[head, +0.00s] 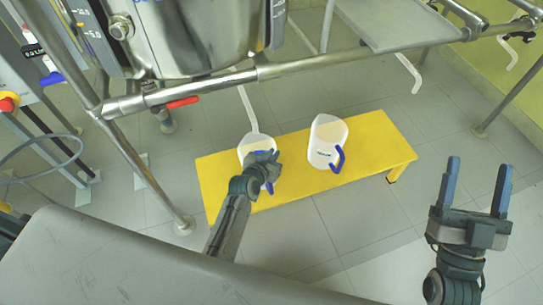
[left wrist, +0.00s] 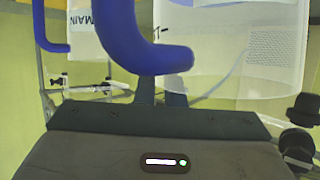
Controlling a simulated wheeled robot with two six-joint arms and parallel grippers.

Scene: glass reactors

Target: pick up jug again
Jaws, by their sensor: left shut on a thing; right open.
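Two translucent white jugs with blue handles are at the yellow bench. My left gripper (head: 262,158) is at the left jug (head: 244,147) and shut on its blue handle (left wrist: 140,42), part of which shows below the gripper in the head view. The gripper covers much of this jug; I cannot tell whether its base touches the bench. In the left wrist view the handle fills the top middle, with the jug's clear wall (left wrist: 240,70) behind it. The right jug (head: 325,138) stands upright on the bench, its handle towards me. My right gripper (head: 478,165) is open and empty at the right.
The yellow bench (head: 380,148) has free room at its right end. A steel vessel (head: 195,35) and a horizontal frame pipe (head: 330,65) with a red lever (head: 183,102) stand above and behind it. A white tube (head: 248,108) reaches down to the left jug. Tiled floor surrounds the bench.

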